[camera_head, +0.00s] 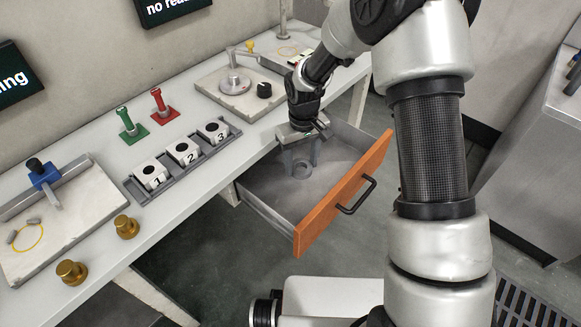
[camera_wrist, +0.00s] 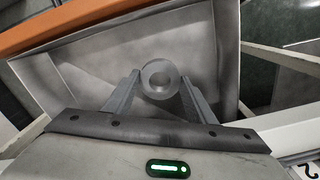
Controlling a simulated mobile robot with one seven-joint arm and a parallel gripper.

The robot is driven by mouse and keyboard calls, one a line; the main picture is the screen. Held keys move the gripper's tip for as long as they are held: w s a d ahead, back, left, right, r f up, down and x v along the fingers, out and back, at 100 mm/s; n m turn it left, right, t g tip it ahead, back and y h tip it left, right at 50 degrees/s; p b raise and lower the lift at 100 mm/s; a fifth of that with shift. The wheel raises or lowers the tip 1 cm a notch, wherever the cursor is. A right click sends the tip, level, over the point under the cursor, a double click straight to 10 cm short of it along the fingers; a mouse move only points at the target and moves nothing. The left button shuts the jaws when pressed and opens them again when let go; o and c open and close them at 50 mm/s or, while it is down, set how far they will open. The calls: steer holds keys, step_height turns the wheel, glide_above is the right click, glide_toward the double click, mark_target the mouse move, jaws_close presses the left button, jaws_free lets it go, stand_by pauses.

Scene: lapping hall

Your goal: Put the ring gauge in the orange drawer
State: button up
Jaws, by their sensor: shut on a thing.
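The orange drawer (camera_head: 343,200) is pulled out from under the bench, its grey inside open to view. My gripper (camera_head: 301,161) points down into it, near the bench side. In the wrist view my gripper (camera_wrist: 158,92) is shut on the ring gauge (camera_wrist: 147,73), a grey ring with a round hole, held between the fingertips. In the head view the ring gauge (camera_head: 302,171) shows low between the fingers, inside the drawer's outline. I cannot tell whether it touches the drawer floor. The drawer's orange front (camera_wrist: 82,24) runs along the top left of the wrist view.
The bench (camera_head: 190,215) holds a rack of numbered blocks (camera_head: 183,152), green (camera_head: 128,126) and red (camera_head: 160,106) stands, brass knobs (camera_head: 126,227) and a plate with a round gauge (camera_head: 236,86). The drawer floor around the ring looks clear.

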steer(key=b, duration=0.1)
glide_above(299, 193)
step_height(299, 193, down, 6)
steer(key=shift+f, duration=0.1)
steer(key=shift+w+f+b, duration=0.1)
steer(key=shift+f+b, duration=0.4)
steer(key=shift+f, duration=1.6)
steer(key=shift+f, duration=0.2)
steer(key=o, duration=1.2)
